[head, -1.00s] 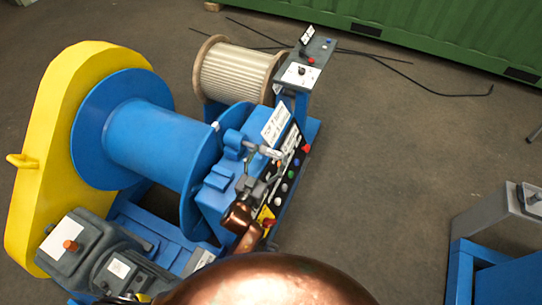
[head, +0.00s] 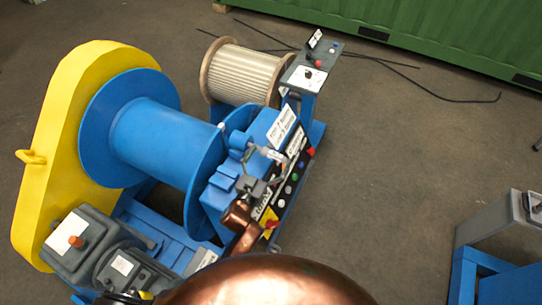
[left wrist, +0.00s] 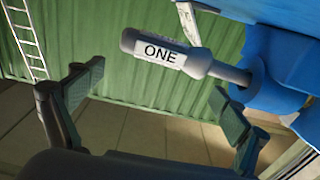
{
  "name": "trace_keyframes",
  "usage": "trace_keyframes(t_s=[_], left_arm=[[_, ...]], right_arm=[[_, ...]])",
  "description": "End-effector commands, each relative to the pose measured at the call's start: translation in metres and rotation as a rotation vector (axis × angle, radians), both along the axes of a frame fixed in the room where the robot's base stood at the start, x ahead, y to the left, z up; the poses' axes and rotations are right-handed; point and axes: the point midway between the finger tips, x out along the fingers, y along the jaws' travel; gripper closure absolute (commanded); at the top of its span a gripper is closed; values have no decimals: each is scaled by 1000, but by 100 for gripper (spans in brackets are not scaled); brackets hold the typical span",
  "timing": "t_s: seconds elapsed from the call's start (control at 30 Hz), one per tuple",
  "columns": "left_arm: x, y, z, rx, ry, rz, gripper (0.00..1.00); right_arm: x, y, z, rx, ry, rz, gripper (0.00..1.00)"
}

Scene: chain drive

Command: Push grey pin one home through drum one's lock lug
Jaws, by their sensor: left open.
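Grey pin one (left wrist: 170,54), with a white ONE label on its thick end, shows in the left wrist view. Its narrower end goes into the blue lock lug (left wrist: 262,80), with a length of shank still showing outside. In the head view the lug (head: 239,142) sits beside drum one (head: 165,138), a large blue spool; the pin there is small and hard to make out. My left gripper (left wrist: 160,102) is open and empty; the pin lies above the gap between its fingers in the wrist picture. In the head view the gripper (head: 262,180) is over the control panel. My right gripper is not visible.
A panel with coloured buttons (head: 289,189) lies just under the left gripper. A rope spool (head: 240,72) and a control stand (head: 312,75) stand behind. A yellow chain cover (head: 48,160) is at left. The floor (head: 400,150) to the right is clear.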

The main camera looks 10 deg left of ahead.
Motion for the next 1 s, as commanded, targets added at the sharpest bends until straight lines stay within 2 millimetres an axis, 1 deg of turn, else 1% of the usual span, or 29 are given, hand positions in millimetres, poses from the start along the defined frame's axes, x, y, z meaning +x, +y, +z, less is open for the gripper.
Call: trace_keyframes(t_s=[0.27, 0.37, 0.47, 0.8, 0.9, 1.0], left_arm=[[-1, 2, -6, 2, 11, 3, 6], [-8, 4, -6, 3, 10, 4, 6], [-22, 9, -7, 3, 10, 4, 6], [-88, 30, -9, 5, 9, 4, 6], [-101, 34, -9, 4, 7, 3, 6], [-110, 36, -7, 2, 3, 1, 6]], right_arm=[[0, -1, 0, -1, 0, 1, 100], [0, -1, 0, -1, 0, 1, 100], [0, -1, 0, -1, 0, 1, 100], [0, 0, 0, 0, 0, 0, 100], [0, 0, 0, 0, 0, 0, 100], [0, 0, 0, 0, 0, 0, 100]])
